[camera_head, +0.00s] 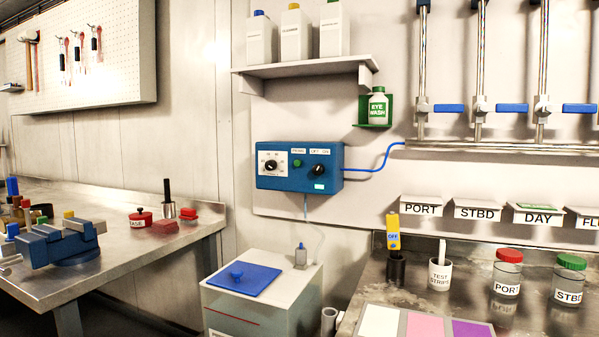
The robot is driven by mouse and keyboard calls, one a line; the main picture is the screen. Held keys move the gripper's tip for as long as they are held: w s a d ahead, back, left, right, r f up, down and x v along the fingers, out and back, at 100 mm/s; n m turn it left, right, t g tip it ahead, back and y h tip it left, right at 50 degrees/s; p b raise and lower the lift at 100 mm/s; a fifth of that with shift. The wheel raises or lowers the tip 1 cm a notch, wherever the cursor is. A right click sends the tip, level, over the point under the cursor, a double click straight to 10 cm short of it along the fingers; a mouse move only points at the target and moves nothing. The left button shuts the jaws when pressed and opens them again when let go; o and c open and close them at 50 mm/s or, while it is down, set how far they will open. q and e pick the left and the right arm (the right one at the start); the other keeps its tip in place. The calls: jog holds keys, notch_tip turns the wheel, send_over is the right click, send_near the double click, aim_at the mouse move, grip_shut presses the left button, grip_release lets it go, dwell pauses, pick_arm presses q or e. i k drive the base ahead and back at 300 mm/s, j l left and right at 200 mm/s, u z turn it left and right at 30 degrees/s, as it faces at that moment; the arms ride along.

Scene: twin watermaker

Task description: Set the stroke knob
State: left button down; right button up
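A blue control box (299,168) is fixed to the wall in the middle of the view. On its left half is a white dial plate with a dark stroke knob (271,164); its exact setting is too small to read. To its right are a green button (297,163) and a black OFF/ON knob (318,170), with a small lit green display (319,187) below. Nothing covers the front of the box. Neither of my grippers shows in the view.
A shelf (300,70) with white bottles hangs above the box. Below stands a white tank (250,308) with a blue lid (243,280). A workbench (110,240) with a blue vise (60,243) is left; a counter with sample jars (507,278) is right. Space before the box is clear.

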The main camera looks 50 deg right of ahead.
aim_at(271, 165)
jog(key=z, duration=1.5)
